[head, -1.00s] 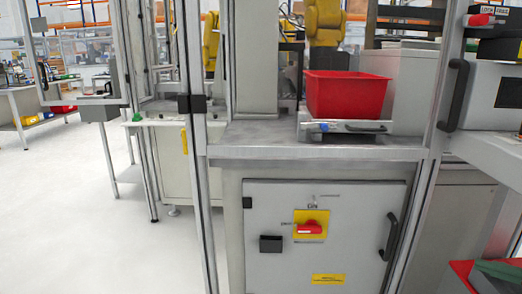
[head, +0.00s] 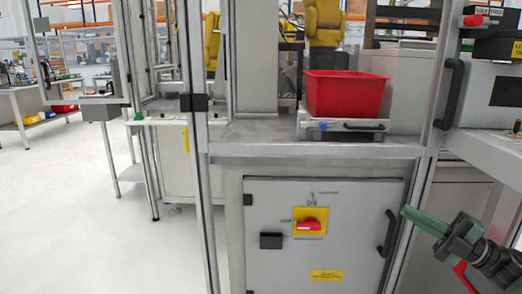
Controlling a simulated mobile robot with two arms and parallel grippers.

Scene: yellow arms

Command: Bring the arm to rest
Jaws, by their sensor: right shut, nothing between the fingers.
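My right gripper (head: 410,213) is in the lower right of the head view, at the end of a dark wrist that comes in from the right edge. Its green fingers are shut and hold nothing. The fingers point left and slightly up, and in the picture their tips lie just right of the black cabinet handle. I cannot tell whether they touch anything. My left gripper is not in view.
A grey cabinet (head: 283,258) with a red switch (head: 308,226) stands ahead. A red bin (head: 346,94) sits on its worktop (head: 250,150). A metal frame post (head: 197,190) stands left of it. Open floor (head: 70,220) lies to the left.

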